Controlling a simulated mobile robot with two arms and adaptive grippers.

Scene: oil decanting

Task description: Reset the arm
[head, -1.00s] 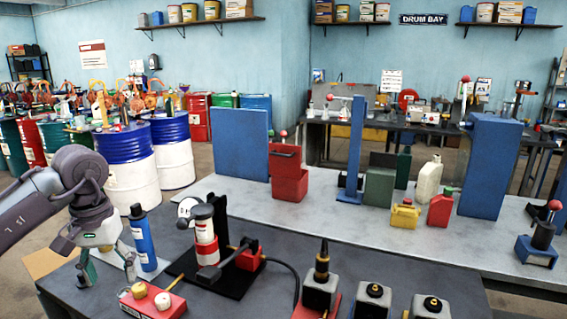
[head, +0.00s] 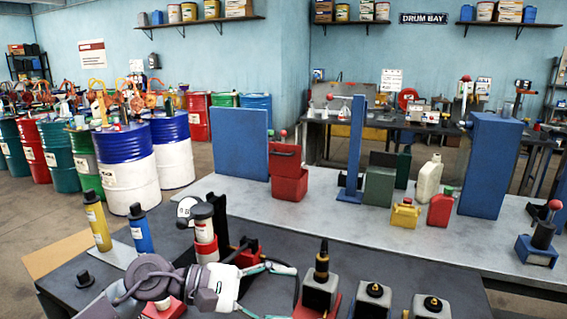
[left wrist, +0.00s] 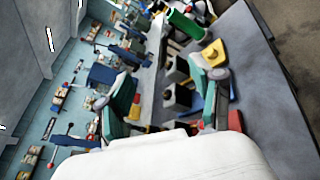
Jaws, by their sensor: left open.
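My left arm reaches low across the front of the dark bench in the head view. My left gripper (head: 272,292) is open, its two teal fingers apart and pointing right, with nothing seen between them. It is between the black stand with the red-banded canister (head: 205,232) and the grey block with a black and brass nozzle (head: 320,285). In the left wrist view, the spread fingers of the left gripper (left wrist: 168,95) frame the bench. My right gripper is not in view.
A yellow bottle (head: 97,225) and a blue bottle (head: 140,230) stand at the bench's left. Two more grey blocks (head: 373,302) stand at the front right. A long grey table (head: 330,215) behind holds blue panels, cans and jugs. Drums stand at the back left.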

